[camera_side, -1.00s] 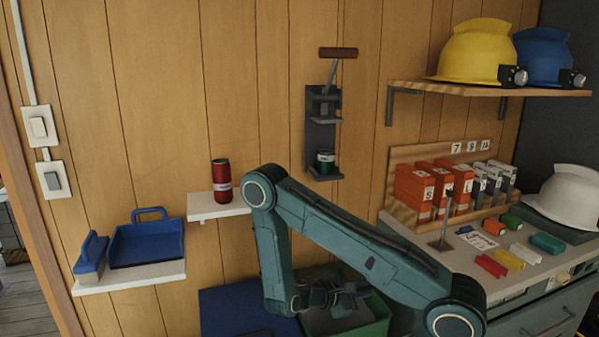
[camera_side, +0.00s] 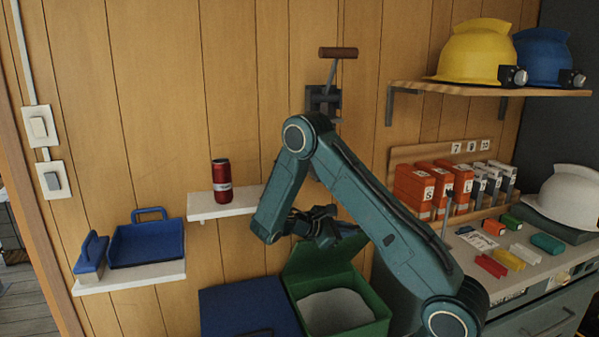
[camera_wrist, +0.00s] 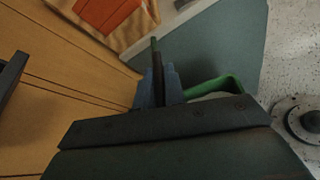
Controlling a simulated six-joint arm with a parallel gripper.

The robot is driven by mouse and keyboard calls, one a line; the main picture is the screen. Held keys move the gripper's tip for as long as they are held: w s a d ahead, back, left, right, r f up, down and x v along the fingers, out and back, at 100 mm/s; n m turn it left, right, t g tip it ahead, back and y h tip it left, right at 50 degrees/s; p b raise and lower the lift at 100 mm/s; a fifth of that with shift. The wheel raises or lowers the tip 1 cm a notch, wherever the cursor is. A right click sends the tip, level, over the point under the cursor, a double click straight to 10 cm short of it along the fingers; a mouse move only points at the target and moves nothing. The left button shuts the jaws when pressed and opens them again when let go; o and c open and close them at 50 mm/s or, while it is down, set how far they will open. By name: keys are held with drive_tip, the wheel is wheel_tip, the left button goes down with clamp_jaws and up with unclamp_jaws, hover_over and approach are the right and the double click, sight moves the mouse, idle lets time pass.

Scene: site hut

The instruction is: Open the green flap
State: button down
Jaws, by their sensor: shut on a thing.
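The green flap (camera_side: 318,257) is the lid of a green bin (camera_side: 372,320) below the wall, in the side view. It stands raised and tilted at the back of the bin, so the bin is open and pale grey contents show inside. My gripper (camera_side: 335,238) is at the flap's upper edge, shut on it; the arm and fingers partly cover this spot. In the wrist view my gripper (camera_wrist: 160,88) has its fingers on either side of a thin, dark upright edge with a green tip.
A blue-lidded bin (camera_side: 250,308) stands left of the green one. A white shelf with a red can (camera_side: 222,180) is left of my arm. A lever device (camera_side: 337,54) is on the wall behind it. A counter with orange binders (camera_side: 415,186) stands right.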

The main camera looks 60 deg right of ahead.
drive_tip(key=shift+w+d+r, duration=1.5)
drive_tip(key=shift+w+d, duration=0.2)
drive_tip(key=shift+w, duration=0.05)
drive_tip(key=c, duration=1.5)
unclamp_jaws()
drive_tip(key=shift+f, duration=0.1)
